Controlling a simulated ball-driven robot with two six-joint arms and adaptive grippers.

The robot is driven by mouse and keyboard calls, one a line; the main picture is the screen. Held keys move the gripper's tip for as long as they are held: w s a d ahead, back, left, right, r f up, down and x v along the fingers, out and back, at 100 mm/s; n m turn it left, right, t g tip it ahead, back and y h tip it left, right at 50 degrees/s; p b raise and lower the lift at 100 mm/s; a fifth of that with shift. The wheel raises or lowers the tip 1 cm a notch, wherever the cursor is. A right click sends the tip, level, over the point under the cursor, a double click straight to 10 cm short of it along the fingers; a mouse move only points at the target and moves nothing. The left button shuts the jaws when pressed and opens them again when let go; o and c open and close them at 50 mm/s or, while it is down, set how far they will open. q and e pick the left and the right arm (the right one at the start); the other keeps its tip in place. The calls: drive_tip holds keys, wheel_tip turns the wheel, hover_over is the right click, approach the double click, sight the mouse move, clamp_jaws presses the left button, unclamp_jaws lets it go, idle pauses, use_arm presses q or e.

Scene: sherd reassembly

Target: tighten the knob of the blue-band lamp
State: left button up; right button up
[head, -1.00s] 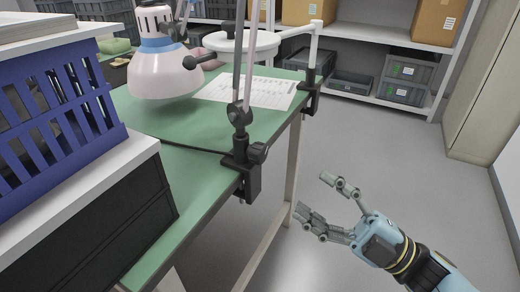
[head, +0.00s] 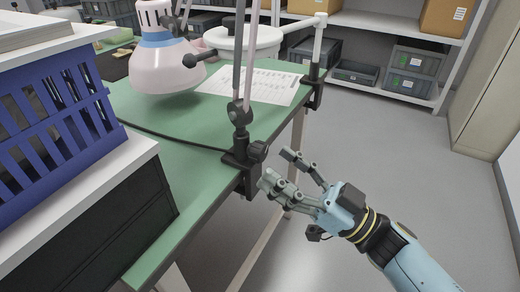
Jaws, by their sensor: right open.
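The blue-band lamp (head: 163,72) has a pale pinkish shade with a blue band and hangs over the green table. Its thin arms run down to a black joint (head: 238,113) and a black clamp (head: 240,172) on the table edge. A dark round knob (head: 258,150) sticks out on the right side of this clamp. My right gripper (head: 277,169) is open and empty, just right of and slightly below the knob. Its fingers point left towards the clamp; I cannot tell whether they touch it. My left gripper is not in view.
A white ring-shaped lamp (head: 266,42) stands behind on its own clamp (head: 312,92). A printed sheet (head: 262,86) lies on the green table (head: 160,118). A blue crate (head: 55,115) sits at left. Open floor (head: 400,160) lies to the right.

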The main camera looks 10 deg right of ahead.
sight(264, 157)
drive_tip(key=x, duration=0.5)
drive_tip(key=shift+c, duration=0.2)
clamp_jaws()
drive_tip(key=m+p, duration=0.1)
drive_tip(key=m+t+h+p, duration=0.1)
drive_tip(key=m+p, duration=0.1)
drive_tip(key=shift+r, duration=0.3)
drive_tip(key=shift+f+m+p, duration=0.1)
drive_tip(key=shift+m+p, duration=0.3)
drive_tip(key=shift+p, duration=0.1)
drive_tip(key=shift+f+t+h, duration=0.2)
drive_tip(key=shift+t+h, duration=0.1)
drive_tip(key=shift+t, duration=0.1)
